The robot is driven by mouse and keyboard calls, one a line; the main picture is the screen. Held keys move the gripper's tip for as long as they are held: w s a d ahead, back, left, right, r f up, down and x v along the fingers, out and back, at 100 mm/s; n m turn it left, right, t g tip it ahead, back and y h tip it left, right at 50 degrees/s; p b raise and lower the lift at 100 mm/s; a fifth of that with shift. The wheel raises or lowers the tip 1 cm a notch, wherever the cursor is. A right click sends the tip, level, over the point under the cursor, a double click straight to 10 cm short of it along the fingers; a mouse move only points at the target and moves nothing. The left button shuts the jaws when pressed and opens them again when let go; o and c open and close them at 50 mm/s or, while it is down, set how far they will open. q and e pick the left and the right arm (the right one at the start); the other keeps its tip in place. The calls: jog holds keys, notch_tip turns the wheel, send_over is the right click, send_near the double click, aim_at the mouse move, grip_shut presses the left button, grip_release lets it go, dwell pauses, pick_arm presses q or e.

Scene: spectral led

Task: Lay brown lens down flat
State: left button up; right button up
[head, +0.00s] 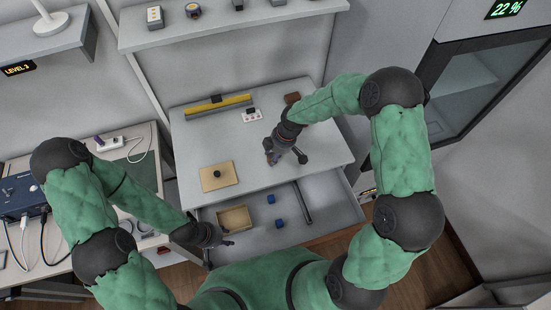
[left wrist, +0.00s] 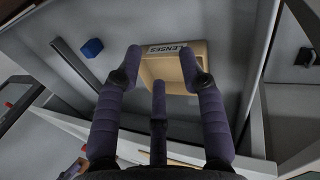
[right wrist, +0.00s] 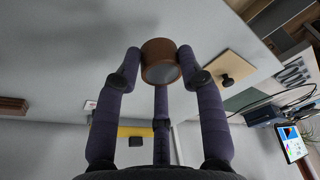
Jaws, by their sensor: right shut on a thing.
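The brown lens (right wrist: 158,52) is a short brown cylinder with a greyish round face, seen in the right wrist view between my right gripper's (right wrist: 158,68) fingertips. My right gripper is shut on it. In the head view the right gripper (head: 285,155) is over the grey tabletop (head: 300,178); the lens is small and brownish there, at its fingers. I cannot tell whether the lens touches the tabletop. My left gripper (left wrist: 163,68) is open and empty by the open drawer (head: 335,205), near a tan box labelled LENSES (left wrist: 185,50), also in the head view (head: 234,219).
A tan plate with a black knob (head: 218,177) lies left on the tabletop. The tabletop's middle is clear.

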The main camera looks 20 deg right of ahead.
jog(key=shift+w+d+f, duration=0.25)
jog(key=shift+w+f, duration=0.15)
jog(key=shift+f, duration=0.15)
jog(key=shift+w+d+f, duration=0.2)
jog(key=shift+w+f, duration=0.15)
jog(key=shift+f, duration=0.2)
jog(key=f+b, duration=0.1)
jog(key=f, duration=0.2)
jog(key=shift+w+d+f, duration=0.1)
jog(key=shift+w+f, duration=0.1)
jog(key=o, duration=0.5)
jog(key=shift+f, duration=0.15)
jog(key=o, duration=0.4)
jog(key=shift+o, duration=0.2)
